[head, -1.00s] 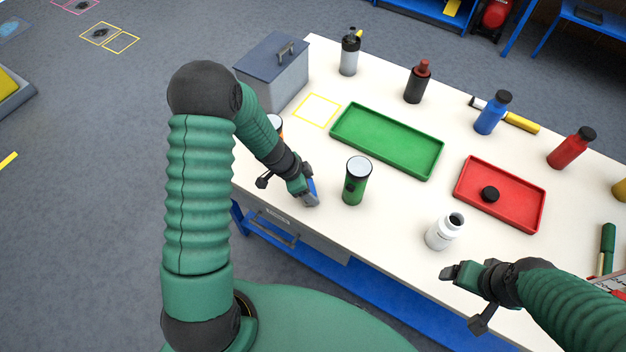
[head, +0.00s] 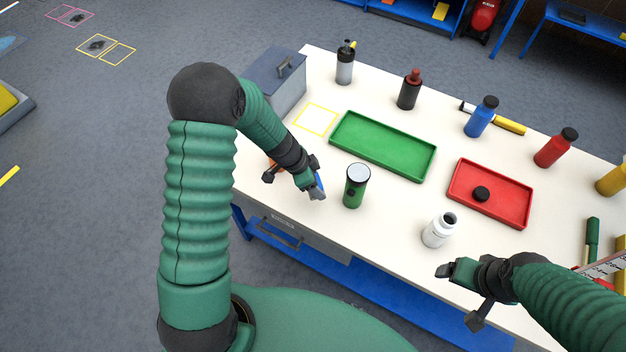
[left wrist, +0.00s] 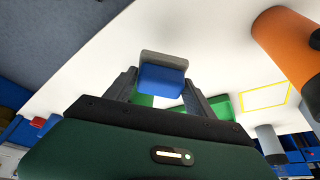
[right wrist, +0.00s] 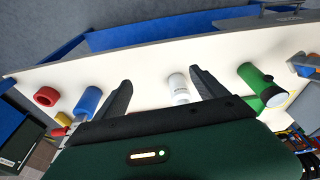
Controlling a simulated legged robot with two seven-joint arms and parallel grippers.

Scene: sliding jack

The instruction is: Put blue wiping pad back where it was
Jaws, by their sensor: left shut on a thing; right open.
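The blue wiping pad (head: 320,183) has a grey layer on one face. My left gripper (head: 315,188) is shut on it above the near left part of the table, just left of the green flashlight (head: 355,187). The left wrist view shows the pad (left wrist: 162,78) between both fingers. A yellow outlined square (head: 316,119) on the tabletop is empty, between the grey box and the green tray. My right gripper (head: 446,271) is open and empty near the table's front edge, just in front of the white bottle (head: 439,230).
The grey lidded box (head: 275,85) stands at the left edge. The green tray (head: 383,145) is empty; the red tray (head: 489,193) holds a black cap. An orange cylinder (left wrist: 290,48) stands beside my left gripper, mostly hidden by my arm in the head view. Several bottles line the back.

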